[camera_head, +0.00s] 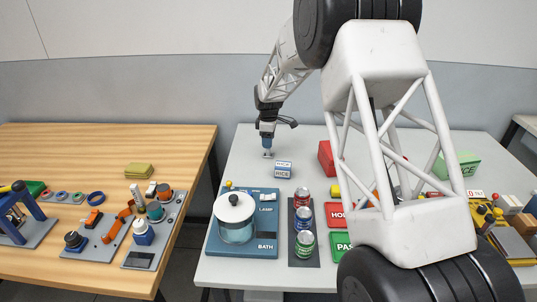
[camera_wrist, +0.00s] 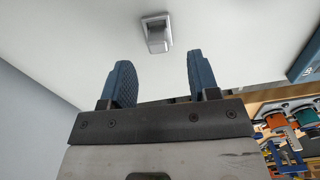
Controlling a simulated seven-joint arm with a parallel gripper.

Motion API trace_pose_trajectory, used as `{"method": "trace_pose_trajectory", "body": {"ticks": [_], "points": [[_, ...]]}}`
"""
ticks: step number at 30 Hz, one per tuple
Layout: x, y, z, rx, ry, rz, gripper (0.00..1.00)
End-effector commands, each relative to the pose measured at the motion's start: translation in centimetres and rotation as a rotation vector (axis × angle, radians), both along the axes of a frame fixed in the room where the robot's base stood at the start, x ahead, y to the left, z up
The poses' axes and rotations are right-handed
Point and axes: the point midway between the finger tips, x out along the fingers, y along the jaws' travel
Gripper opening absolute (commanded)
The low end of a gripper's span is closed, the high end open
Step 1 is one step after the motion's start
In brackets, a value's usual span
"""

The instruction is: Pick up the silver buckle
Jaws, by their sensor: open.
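The silver buckle (camera_wrist: 156,34) lies on the pale grey table top (camera_wrist: 220,30), ahead of the fingertips in the wrist view. It is a small grey metal piece with a squarish frame. My gripper (camera_wrist: 158,72) has its two blue ribbed fingers spread apart with nothing between them. In the head view, my gripper (camera_head: 268,143) points down over the back left of the grey table.
Nearer are a blue bath station (camera_head: 220,248) with a white-lidded glass pot (camera_head: 236,222) and a dark tray with three cans (camera_head: 304,217). A red box (camera_head: 326,157) stands to the right. A wooden table (camera_head: 100,150) is at left.

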Motion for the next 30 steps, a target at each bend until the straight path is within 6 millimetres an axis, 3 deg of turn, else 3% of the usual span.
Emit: {"method": "trace_pose_trajectory", "body": {"ticks": [5, 18, 30], "points": [[0.0, 0.0, -0.5, 0.0, 0.001, 0.0, 0.55], [0.2, -0.1, -4.8, 0.0, 0.0, 0.0, 0.55], [0.2, -0.1, -5.2, 0.0, 0.0, 0.0, 0.55]]}}
